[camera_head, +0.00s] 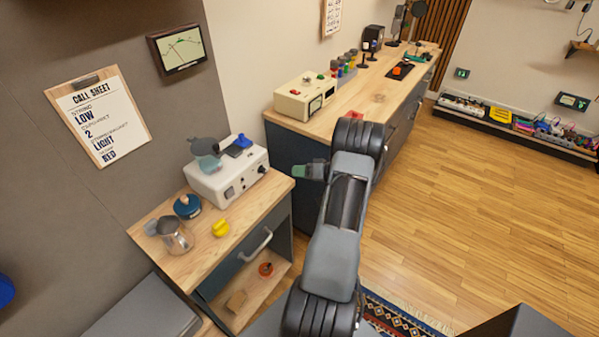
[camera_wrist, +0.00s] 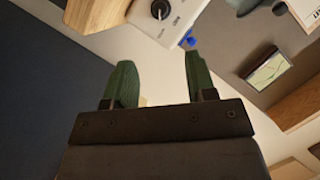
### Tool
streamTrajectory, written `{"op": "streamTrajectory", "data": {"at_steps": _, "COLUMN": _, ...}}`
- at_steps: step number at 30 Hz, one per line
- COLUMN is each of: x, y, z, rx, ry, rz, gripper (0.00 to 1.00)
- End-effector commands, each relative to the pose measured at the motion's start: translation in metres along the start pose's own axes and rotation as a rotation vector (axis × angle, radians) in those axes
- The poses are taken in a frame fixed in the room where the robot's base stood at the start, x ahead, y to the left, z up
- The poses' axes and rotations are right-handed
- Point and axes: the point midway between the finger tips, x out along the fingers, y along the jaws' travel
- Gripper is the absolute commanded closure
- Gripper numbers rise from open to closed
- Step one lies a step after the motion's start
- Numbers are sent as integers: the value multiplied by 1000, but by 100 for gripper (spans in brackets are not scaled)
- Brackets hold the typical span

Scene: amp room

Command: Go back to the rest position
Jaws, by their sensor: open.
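My gripper (camera_head: 303,171) shows beside the right end of the small wooden-topped cabinet, pointing left. It is at the end of my raised arm. In the wrist view my gripper (camera_wrist: 158,80) has its two green fingers spread apart with nothing between them. The white device (camera_head: 228,172) with a knob and a blue part stands on the cabinet, left of the gripper and apart from it. It also shows in the wrist view (camera_wrist: 146,15), beyond the fingertips.
The small cabinet (camera_head: 283,187) holds a metal jug (camera_head: 176,236), a yellow object (camera_head: 220,228) and a dark blue round object (camera_head: 187,206). A long counter (camera_head: 322,121) with a cream device (camera_head: 305,95) runs behind my arm. The wooden floor (camera_head: 470,210) on the right is clear.

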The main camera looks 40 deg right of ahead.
Motion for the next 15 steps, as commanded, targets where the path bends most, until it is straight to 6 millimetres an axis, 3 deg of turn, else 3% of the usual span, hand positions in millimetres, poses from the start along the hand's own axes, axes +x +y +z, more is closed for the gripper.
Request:
{"op": "streamTrajectory", "data": {"at_steps": 11, "x": 0, "y": 0, "z": 0, "rx": -23, "ry": -1, "rz": 2, "gripper": 49}}
{"op": "streamTrajectory", "data": {"at_steps": 15, "x": -2, "y": 28, "z": -1, "rx": -147, "ry": 0, "rz": 157, "gripper": 49}}
